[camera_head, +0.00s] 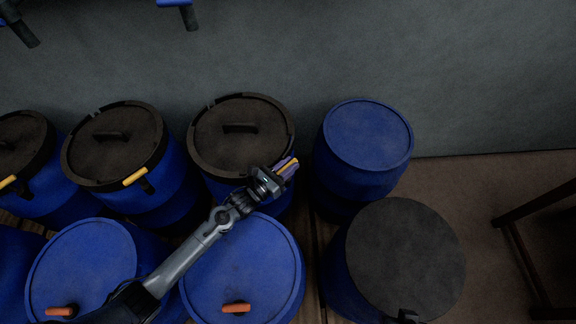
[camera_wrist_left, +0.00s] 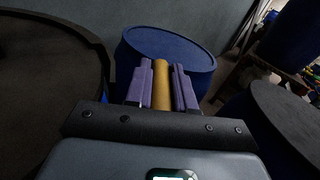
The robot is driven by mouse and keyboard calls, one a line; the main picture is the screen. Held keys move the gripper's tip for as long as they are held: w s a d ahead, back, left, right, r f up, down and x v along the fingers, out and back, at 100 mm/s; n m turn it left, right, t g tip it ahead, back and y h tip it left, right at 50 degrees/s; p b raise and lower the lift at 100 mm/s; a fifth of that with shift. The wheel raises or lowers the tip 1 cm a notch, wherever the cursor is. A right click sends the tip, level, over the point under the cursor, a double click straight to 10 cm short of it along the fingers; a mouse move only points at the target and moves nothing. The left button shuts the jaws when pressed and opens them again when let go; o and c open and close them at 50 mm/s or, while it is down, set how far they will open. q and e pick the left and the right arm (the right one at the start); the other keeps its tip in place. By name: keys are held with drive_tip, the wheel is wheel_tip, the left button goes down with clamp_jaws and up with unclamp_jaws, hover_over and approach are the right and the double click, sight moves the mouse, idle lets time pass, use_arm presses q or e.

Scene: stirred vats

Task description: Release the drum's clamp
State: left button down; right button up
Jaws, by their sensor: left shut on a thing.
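A blue drum with a black lid (camera_head: 235,150) stands in the back row, at the middle of the head view. Its yellow clamp handle (camera_head: 287,166) is at the right front of the lid rim. My left gripper (camera_head: 288,168) is shut on this handle, with its purple fingers on either side. In the left wrist view the yellow handle (camera_wrist_left: 160,86) lies between the purple fingers of the left gripper (camera_wrist_left: 161,80). The black lid (camera_wrist_left: 45,80) fills the left side there. The clamp band's join is hidden by my gripper.
Two more black-lidded drums (camera_head: 115,143) with yellow handles stand to the left. Blue-lidded drums (camera_head: 245,265) with orange handles stand in front. To the right are a plain blue drum (camera_head: 368,135) and a dark-topped drum (camera_head: 405,258). A grey wall (camera_head: 450,70) stands behind.

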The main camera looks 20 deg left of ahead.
use_arm(q)
drive_tip(key=shift+n+y, duration=0.4)
drive_tip(key=shift+y, duration=0.2)
drive_tip(key=n+t+y+p, duration=0.1)
drive_tip(key=n+y+p, duration=0.1)
drive_tip(key=y, duration=0.2)
drive_tip(key=shift+r+n, duration=0.1)
drive_tip(key=shift+n, duration=0.3)
drive_tip(key=n+y, duration=0.2)
drive_tip(key=y, duration=0.2)
drive_tip(key=shift+n+t+p, duration=0.3)
drive_tip(key=shift+n+p, duration=0.05)
drive_tip(key=shift+n, duration=0.05)
drive_tip(key=n+y, duration=0.2)
drive_tip(key=y, duration=0.2)
drive_tip(key=shift+g, duration=0.4)
drive_tip(key=shift+a+n+g+y, duration=0.15)
drive_tip(key=shift+n+g+y, duration=0.35)
drive_tip(key=shift+n+y, duration=0.55)
drive_tip(key=shift+y, duration=0.35)
drive_tip(key=c, duration=1)
unclamp_jaws()
drive_tip(key=shift+a, duration=0.1)
drive_tip(key=shift+s, duration=0.1)
